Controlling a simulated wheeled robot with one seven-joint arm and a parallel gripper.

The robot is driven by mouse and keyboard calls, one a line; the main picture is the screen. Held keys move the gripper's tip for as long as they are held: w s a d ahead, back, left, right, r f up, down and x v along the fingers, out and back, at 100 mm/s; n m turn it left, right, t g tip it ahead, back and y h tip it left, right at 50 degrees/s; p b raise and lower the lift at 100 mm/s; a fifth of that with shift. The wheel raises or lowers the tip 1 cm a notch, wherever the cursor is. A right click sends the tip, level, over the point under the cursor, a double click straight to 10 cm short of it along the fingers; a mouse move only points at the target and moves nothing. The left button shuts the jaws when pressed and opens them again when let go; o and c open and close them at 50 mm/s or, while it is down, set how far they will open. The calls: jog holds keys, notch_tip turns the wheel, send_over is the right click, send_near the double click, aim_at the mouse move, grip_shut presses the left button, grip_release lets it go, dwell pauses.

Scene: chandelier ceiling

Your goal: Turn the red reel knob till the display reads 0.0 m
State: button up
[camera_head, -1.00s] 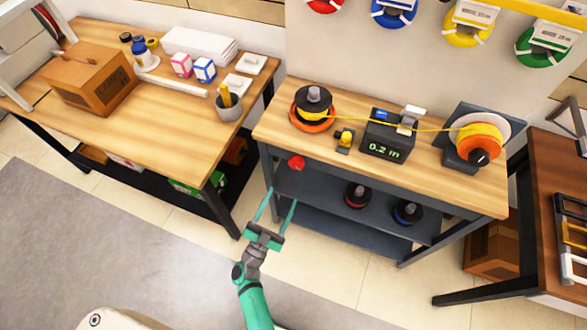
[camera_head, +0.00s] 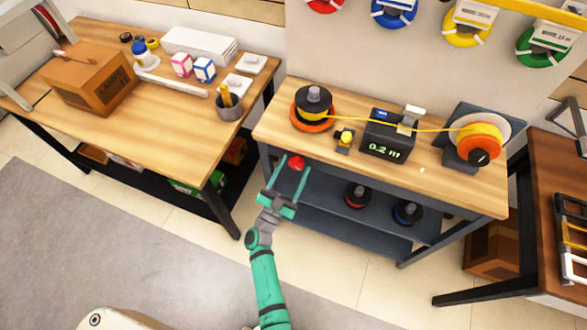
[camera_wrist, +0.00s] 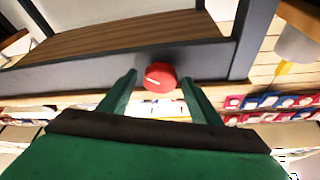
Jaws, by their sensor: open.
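The red reel knob (camera_head: 296,162) sticks out from the front of the workbench, below its top near the left end. In the wrist view the red knob (camera_wrist: 160,77) shows a pale line across its face. My gripper (camera_head: 291,166) is open, with its fingertips close to the knob, one on each side in the picture. In the wrist view the fingers (camera_wrist: 158,76) also flank the knob; I cannot tell whether they touch it. The display (camera_head: 384,148) on the dark counter box reads 0.2 m.
A yellow line runs across the bench top (camera_head: 280,96) from the left reel (camera_head: 313,107) through the counter to the orange reel (camera_head: 480,146). A small yellow-topped device (camera_head: 345,139) stands beside the counter. Spools (camera_head: 357,195) sit on the shelf below. Another table (camera_head: 110,120) stands left.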

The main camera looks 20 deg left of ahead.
jog(key=c, duration=1.1)
jog(key=shift+o, duration=0.3)
jog(key=shift+m, duration=0.4)
jog(key=m+g+h, duration=0.1)
jog(key=m+h, duration=0.1)
jog(key=m, duration=0.2)
jog(key=shift+w+a+m, duration=0.1)
jog(key=shift+m, duration=0.3)
jog(key=shift+a+r+m+g+h, duration=0.1)
jog(key=shift+m+g+h, duration=0.3)
jog(key=shift+m, duration=0.65)
jog(key=shift+m+g+h, duration=0.3)
jog(key=shift+m+g, duration=0.2)
jog(key=shift+m, duration=0.55)
jog(key=o, duration=1)
